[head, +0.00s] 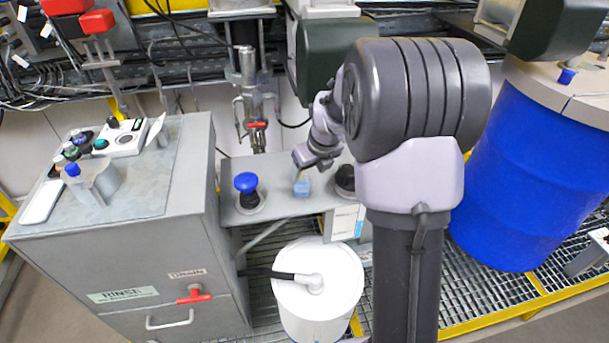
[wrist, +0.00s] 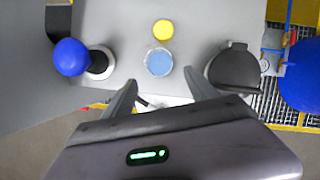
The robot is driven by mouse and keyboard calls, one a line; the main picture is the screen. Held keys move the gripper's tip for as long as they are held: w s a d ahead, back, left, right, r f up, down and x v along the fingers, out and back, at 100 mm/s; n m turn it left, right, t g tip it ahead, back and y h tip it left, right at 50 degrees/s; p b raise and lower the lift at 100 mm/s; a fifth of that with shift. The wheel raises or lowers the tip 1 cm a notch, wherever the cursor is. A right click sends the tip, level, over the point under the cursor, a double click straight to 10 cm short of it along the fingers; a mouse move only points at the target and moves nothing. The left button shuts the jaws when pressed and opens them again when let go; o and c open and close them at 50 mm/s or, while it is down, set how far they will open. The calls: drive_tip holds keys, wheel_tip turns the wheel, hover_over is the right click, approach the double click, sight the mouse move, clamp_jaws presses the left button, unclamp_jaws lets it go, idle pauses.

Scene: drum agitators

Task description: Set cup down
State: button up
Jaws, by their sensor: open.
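A small cup (head: 302,188) with pale blue contents stands on the grey bench between a blue-knobbed fitting and a black-capped fitting. In the wrist view the cup (wrist: 159,62) appears from above as a blue disc with a clear rim. My gripper (wrist: 162,92) is open, its two dark fingers spread on either side of the line to the cup. No finger visibly touches the cup, and nothing shows between the fingertips. In the head view my gripper (head: 306,160) is just above and behind the cup, partly hidden by my arm.
A yellow disc (wrist: 162,29) lies close beside the cup. The blue knob (head: 246,182) and black-capped fitting (wrist: 234,68) stand on either side. A white drum (head: 320,290) stands below in front, a rinse cabinet (head: 130,260) at left and a blue drum (head: 530,160) at right.

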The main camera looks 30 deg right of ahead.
drive_tip(key=s+a+r+n, duration=0.8)
drive_tip(key=a+r+n, duration=0.15)
drive_tip(key=r, duration=0.25)
drive_tip(key=s+a+r+n, duration=0.1)
drive_tip(key=s+a+n, duration=0.2)
drive_tip(key=s+n, duration=0.3)
drive_tip(key=s+a+n+y, duration=0.1)
drive_tip(key=s+a+n, duration=0.3)
drive_tip(key=s+n, duration=0.3)
drive_tip(key=s+a+r+n+t, duration=0.1)
drive_tip(key=s+a+n, duration=0.3)
drive_tip(key=s+n, duration=0.3)
drive_tip(key=shift+a+r+n+y+p, duration=0.15)
drive_tip(key=shift+r+n+y+p, duration=0.25)
drive_tip(key=shift+n, duration=0.55)
drive_tip(key=shift+s, duration=0.1)
